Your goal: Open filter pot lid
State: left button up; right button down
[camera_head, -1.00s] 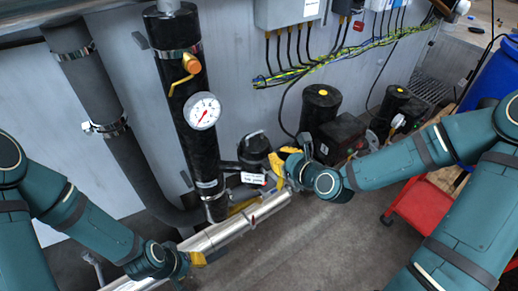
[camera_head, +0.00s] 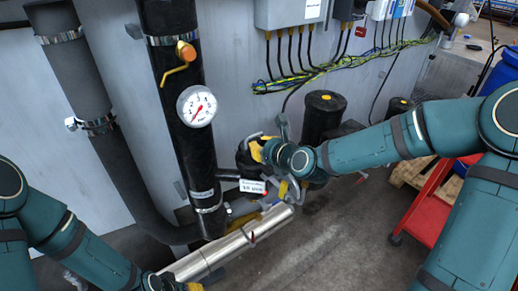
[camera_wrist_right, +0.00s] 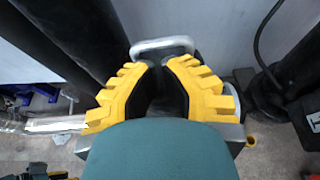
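The filter pot (camera_head: 247,163) is a dark pot beside the black pipe with the gauge, above a white label. My right gripper (camera_head: 258,151) is at its top right and hides part of the lid. In the right wrist view, the yellow fingers of my right gripper (camera_wrist_right: 160,62) stand apart with a dark gap between them. A pale metal loop handle (camera_wrist_right: 162,46) lies just beyond the fingertips; I cannot tell if they touch it. My left gripper (camera_head: 192,287) shows only partly at the bottom edge, near the silver pipe.
The black pipe (camera_head: 172,90) with a gauge (camera_head: 197,106) and orange-topped valve stands left of the pot. A silver pipe (camera_head: 235,246) runs below it. A black cylinder (camera_head: 322,117) stands to the right. A red cart (camera_head: 425,210) is farther right.

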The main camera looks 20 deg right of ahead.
jog(key=shift+w+a+r, duration=0.1)
jog(key=shift+w+a, duration=0.05)
jog(key=shift+w, duration=0.2)
